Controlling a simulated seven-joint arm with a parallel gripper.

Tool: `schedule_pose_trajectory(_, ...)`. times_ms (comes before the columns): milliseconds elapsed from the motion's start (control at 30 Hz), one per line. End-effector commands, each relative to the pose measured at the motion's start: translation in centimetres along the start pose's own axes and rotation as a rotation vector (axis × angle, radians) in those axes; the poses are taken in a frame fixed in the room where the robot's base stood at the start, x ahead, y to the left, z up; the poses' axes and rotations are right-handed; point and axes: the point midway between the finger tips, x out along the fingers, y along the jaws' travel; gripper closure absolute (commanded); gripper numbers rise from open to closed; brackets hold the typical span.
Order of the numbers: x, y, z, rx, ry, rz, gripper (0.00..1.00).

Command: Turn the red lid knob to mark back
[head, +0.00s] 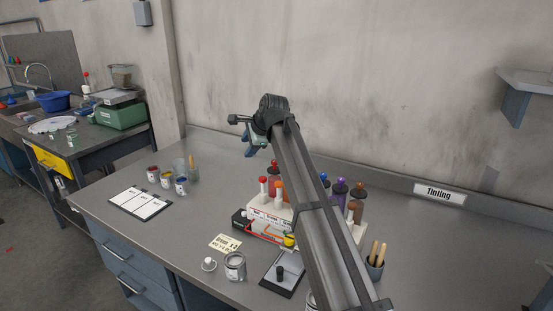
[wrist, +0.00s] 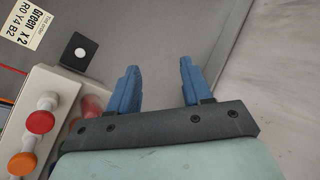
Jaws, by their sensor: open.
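In the head view, a red-topped knob (head: 263,180) on a white stem stands at the left end of the pale dispenser rack (head: 262,214). In the wrist view, a red round knob (wrist: 40,122) with a white ball-ended stem sits on the pale rack (wrist: 66,90), left of my fingers. Which way its pointer faces relative to any mark is hard to tell. My gripper (head: 251,148) is above and behind the rack's left end, in front of the wall. Its blue fingers (wrist: 159,68) are apart and empty, clear of the knob.
An orange knob (wrist: 22,164) is near the red one. Several coloured bottles, including a purple-topped one (head: 340,186), stand on the rack, partly behind my arm. An order card (head: 225,242), an open can (head: 235,266) and a brush cup (head: 375,265) are nearby.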

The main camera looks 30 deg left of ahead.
Motion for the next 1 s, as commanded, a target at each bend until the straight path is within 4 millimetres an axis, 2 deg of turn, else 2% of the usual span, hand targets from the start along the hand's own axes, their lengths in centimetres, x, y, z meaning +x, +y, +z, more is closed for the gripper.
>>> schedule_pose_trajectory(33,-2.5,-0.6,-1.8,0.08,-0.004,0.047,0.51)
schedule_pose_trajectory(200,-9.3,0.0,-5.3,0.364,-0.005,0.229,0.51)
schedule_pose_trajectory(300,-12.5,0.5,-6.5,0.506,0.007,0.32,0.51)
schedule_pose_trajectory(400,-14.8,0.9,-7.3,0.607,0.024,0.387,0.51)
schedule_pose_trajectory(500,-16.2,1.3,-7.7,0.668,0.036,0.427,0.51)
schedule_pose_trajectory(600,-16.5,1.6,-7.8,0.693,0.042,0.446,0.51)
schedule_pose_trajectory(733,-15.6,2.2,-7.7,0.696,0.043,0.449,0.51)
schedule_pose_trajectory(1000,-11.6,4.0,-7.2,0.694,0.043,0.448,0.51)
